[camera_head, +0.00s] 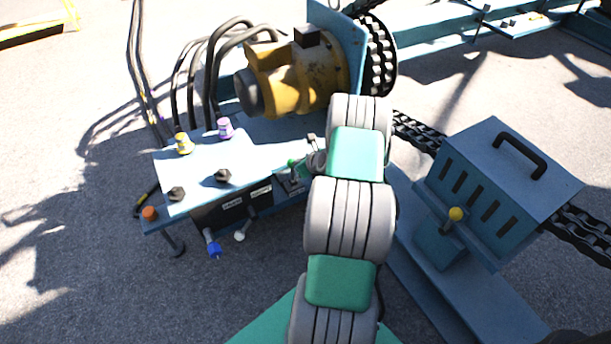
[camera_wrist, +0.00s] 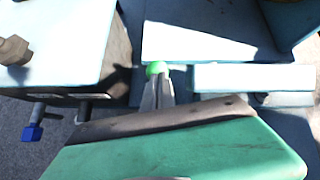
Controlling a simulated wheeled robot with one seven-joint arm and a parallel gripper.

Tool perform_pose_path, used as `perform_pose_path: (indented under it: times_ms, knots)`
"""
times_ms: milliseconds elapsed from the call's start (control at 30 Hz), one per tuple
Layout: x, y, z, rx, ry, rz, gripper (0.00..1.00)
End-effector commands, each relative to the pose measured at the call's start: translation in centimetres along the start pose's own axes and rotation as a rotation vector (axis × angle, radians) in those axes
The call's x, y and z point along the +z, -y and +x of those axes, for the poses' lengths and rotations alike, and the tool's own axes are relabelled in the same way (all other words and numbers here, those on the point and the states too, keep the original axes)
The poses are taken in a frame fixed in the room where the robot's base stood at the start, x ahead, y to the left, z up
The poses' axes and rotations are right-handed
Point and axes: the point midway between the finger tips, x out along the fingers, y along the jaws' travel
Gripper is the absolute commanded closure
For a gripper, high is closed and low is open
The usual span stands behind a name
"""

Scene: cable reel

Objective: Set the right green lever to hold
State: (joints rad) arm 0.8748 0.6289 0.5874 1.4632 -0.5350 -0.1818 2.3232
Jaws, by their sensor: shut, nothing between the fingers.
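One green lever knob (camera_head: 291,163) shows on the small panel at the right end of the blue control bench in the head view. It also shows in the wrist view as a bright green ball (camera_wrist: 157,67). My gripper (camera_wrist: 158,84) is shut and empty, its grey fingertips right at the near side of the ball; I cannot tell whether they touch it. My wrist and arm hide part of the panel in the head view. The lever's shaft, its hold marking and any second green lever cannot be made out.
The blue control bench (camera_head: 205,160) carries yellow, purple and orange knobs, with blue-tipped (camera_head: 214,250) and white-tipped (camera_head: 239,236) levers at its front. A yellow motor (camera_head: 300,85) stands behind. A blue slotted box (camera_head: 480,195) with a yellow-knobbed lever (camera_head: 455,214) and chain is at right.

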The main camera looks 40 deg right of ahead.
Motion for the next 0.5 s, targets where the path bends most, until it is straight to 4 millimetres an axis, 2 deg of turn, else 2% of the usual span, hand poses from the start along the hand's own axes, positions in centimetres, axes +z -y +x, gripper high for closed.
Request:
perform_pose_path:
  times_ms: [67, 300, 500]
  knots:
    - [-0.9, 0.1, -1.6, -0.001, -0.014, 0.012, 1.00]
    - [2.7, 0.9, -5.8, 0.000, -0.017, 0.010, 1.00]
    - [4.8, 1.2, -8.0, 0.004, -0.020, 0.011, 1.00]
